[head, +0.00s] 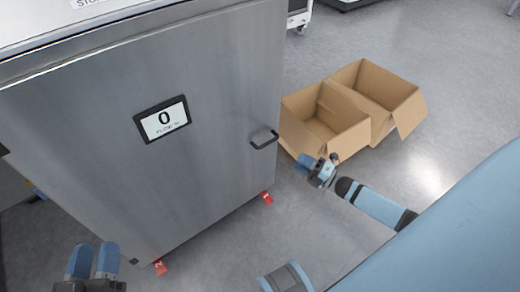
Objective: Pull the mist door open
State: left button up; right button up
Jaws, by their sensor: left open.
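The mist door (150,150) is the large grey metal front of a cabinet in the head view. It looks shut. A dark bar handle (264,140) sticks out near its right edge. My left gripper (94,252) is at the bottom left, in front of the door's lower left part and far from the handle. Its two blue fingers are apart with nothing between them. My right gripper (320,160) is to the lower right of the handle and apart from it in the picture. It is small and seen at an angle, so its opening is unclear.
A label plate reading 0 (163,119) is on the door. Red tags (267,198) show at the cabinet's foot. Two open cardboard boxes (385,88) stand on the floor right of the cabinet. Grey floor (460,90) is clear further right.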

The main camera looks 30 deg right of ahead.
aim_at(268, 142)
jog(key=b+x, duration=0.2)
jog(key=x, duration=1.1)
jog(key=shift+w+a+r+b, duration=0.15)
jog(key=shift+w+b, duration=0.1)
jog(key=shift+b, duration=0.05)
pick_arm(q)
jog(key=shift+s+d+r+t+h, duration=0.15)
jog(key=shift+d+r+t+h, duration=0.2)
jog(key=shift+d+h, duration=0.2)
jog(key=shift+r, duration=0.15)
pick_arm(e)
grip_shut()
